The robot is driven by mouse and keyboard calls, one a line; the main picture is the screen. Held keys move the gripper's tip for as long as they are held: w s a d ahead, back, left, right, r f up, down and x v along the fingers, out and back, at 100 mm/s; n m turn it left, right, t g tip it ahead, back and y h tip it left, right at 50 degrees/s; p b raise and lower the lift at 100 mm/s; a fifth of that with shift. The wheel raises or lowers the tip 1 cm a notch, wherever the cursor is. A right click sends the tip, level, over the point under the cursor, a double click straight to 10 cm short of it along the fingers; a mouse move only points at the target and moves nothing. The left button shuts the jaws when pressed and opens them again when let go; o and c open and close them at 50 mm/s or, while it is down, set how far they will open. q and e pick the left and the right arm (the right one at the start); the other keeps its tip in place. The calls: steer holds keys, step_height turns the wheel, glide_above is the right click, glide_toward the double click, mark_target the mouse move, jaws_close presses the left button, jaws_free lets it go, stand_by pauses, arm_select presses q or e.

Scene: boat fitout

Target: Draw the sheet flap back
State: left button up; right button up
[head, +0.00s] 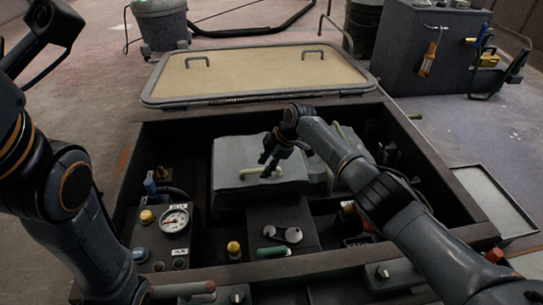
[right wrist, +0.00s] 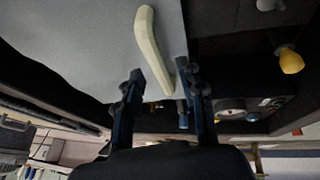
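A grey sheet (head: 236,155) covers a block inside the open well, and its grey surface fills the upper left of the right wrist view (right wrist: 70,50). A pale, bent bar-like piece (head: 250,173) lies on the sheet; I cannot tell if it is fixed to it. My right gripper (head: 268,160) is over the sheet beside this piece. In the right wrist view the fingers (right wrist: 162,75) are apart, with the lower end of the pale piece (right wrist: 150,45) appearing between their tips. Contact is not clear. My left arm shows at the left, but its gripper does not.
A tan hatch lid (head: 260,72) with two handles lies behind the well. A pressure gauge (head: 175,220), knobs and a green-handled item (head: 273,251) crowd the front of the well. A tray (head: 492,200) is at the right, a dark cabinet (head: 425,50) behind.

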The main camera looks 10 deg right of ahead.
steer(key=v, duration=1.1)
steer(key=shift+r, duration=0.2)
